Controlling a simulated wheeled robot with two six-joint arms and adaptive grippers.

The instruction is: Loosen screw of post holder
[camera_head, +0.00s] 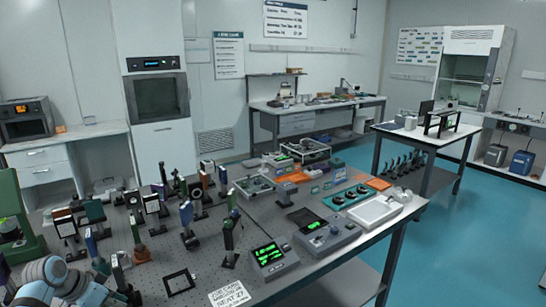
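Several black post holders with optics on posts stand upright on the optical table (300,225). One post holder (228,240) stands near the middle front, and another (189,235) stands to its left. A further post holder (138,245) stands farther left. The screws are too small to make out, and I cannot tell which holder the task means. My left arm comes in at the bottom left corner. Its dark gripper (128,294) seems to be low by the front posts, but its fingers cannot be made out. My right gripper is not in view.
A green-lit instrument (270,258) and a grey control box (327,236) stand right of the posts. A black square frame (179,282) and a printed card (229,294) lie near the front edge. Posts crowd the left side. A white tray (375,211) is at the right.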

